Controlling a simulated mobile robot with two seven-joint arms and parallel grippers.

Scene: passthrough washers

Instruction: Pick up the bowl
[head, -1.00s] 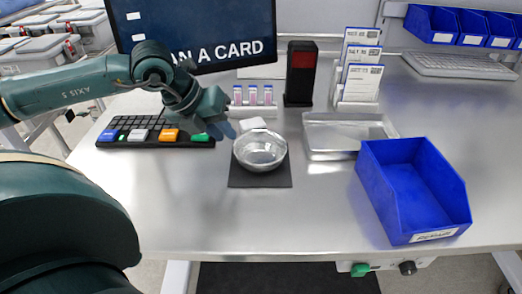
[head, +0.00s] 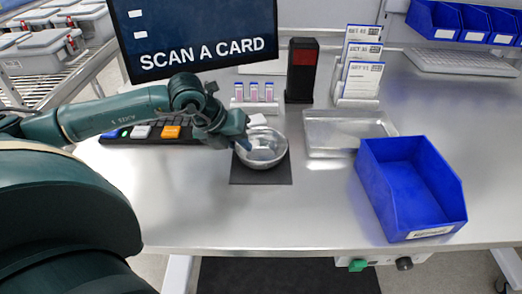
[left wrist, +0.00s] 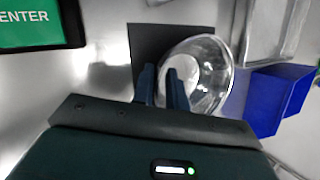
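The shiny metal bowl (head: 265,150) stands upright on a dark square mat (head: 262,179) in the middle of the bench. It also shows in the left wrist view (left wrist: 207,70). My left gripper (head: 241,141) is at the bowl's left rim and hides part of it. In the left wrist view its two fingers (left wrist: 163,86) are apart, with a gap between them, one finger outside the bowl and the other over its near-left side. Whether they touch the rim cannot be told. My right gripper is not in view.
A blue bin (head: 412,190) and a shallow metal tray (head: 345,152) are right of the bowl. Behind it stand pink-labelled vials (head: 254,93), a black-and-red device (head: 301,70) and a card rack (head: 358,65). The bench front is clear.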

